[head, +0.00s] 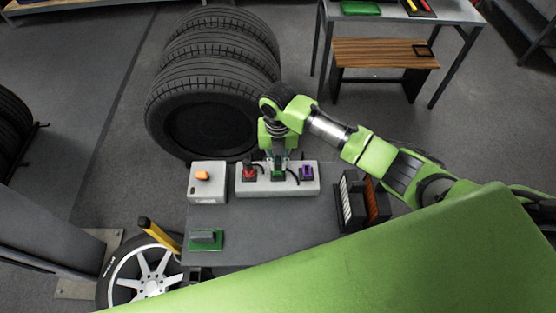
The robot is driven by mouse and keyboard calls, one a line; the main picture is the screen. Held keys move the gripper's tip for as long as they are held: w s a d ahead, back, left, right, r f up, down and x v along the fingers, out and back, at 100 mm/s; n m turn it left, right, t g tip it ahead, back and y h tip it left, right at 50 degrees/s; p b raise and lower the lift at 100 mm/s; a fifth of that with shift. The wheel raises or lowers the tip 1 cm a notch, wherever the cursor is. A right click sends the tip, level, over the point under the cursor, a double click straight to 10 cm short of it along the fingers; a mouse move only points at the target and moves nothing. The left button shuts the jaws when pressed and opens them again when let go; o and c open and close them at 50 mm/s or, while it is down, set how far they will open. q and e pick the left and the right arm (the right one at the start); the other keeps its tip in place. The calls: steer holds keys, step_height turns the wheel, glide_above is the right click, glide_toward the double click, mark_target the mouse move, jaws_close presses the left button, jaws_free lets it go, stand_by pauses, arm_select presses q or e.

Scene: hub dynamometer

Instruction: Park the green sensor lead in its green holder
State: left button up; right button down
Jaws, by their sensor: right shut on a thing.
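My right gripper (279,162) points down over the middle of a light grey block (306,188) on the table. It is shut on the green sensor lead (278,176), whose green plug end shows just below the fingers, at the block; I cannot tell whether it is still seated there. A red plug (249,174) sits to its left on the block and a purple one (307,173) to its right, with dark cables. The green holder (206,239), a green base with a grey upper part, stands at the table's front left. My left gripper is not in view.
A grey box with an orange knob (203,176) stands left of the block. A dark rack (351,202) with white and brown items stands at the table's right. Stacked tyres (214,80) stand behind.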

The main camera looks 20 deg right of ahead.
steer(key=c, duration=1.9)
jaws_free()
step_height(320, 180, up, 12)
